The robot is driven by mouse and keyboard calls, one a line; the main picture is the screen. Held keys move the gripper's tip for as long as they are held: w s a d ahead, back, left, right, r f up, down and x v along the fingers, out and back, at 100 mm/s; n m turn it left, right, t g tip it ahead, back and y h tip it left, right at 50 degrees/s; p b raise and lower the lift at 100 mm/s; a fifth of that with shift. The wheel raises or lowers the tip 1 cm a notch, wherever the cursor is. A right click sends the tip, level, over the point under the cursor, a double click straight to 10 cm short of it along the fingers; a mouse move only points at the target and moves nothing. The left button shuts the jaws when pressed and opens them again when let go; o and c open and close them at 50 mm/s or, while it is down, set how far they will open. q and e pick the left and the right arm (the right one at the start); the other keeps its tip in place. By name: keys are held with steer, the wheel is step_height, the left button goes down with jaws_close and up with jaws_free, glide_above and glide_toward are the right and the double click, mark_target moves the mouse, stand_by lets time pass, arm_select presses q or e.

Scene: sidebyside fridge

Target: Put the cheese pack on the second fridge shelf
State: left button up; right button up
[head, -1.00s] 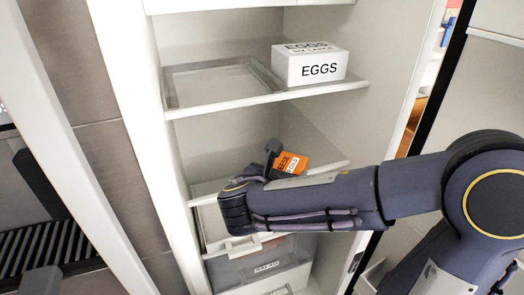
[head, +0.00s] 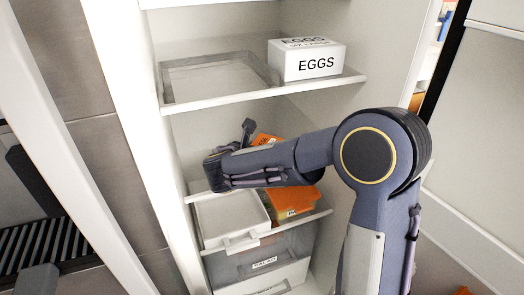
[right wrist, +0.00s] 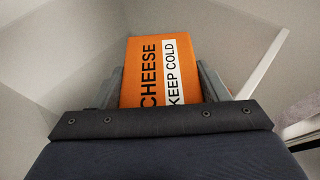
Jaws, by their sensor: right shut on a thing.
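The orange cheese pack (head: 266,139) shows partly behind my right arm in the head view, inside the open fridge. The right wrist view shows the pack (right wrist: 158,70) with "CHEESE" and "KEEP COLD" on its face. My right gripper (right wrist: 160,85) is shut on it, one finger at each side. In the head view the gripper (head: 250,137) is between the shelf with the eggs (head: 220,102) and the shelf below it (head: 197,197). My arm hides much of this lower space. My left gripper is not in view.
An eggs box (head: 308,62) stands right of a shallow clear tray (head: 168,88). The fridge's side walls bound the space closely.

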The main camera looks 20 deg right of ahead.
steer(key=shift+r, duration=0.1)
steer(key=o, duration=1.3)
steer(key=shift+s+a+r, duration=0.1)
steer(key=shift+s+a, duration=0.05)
steer(key=v, duration=0.7)
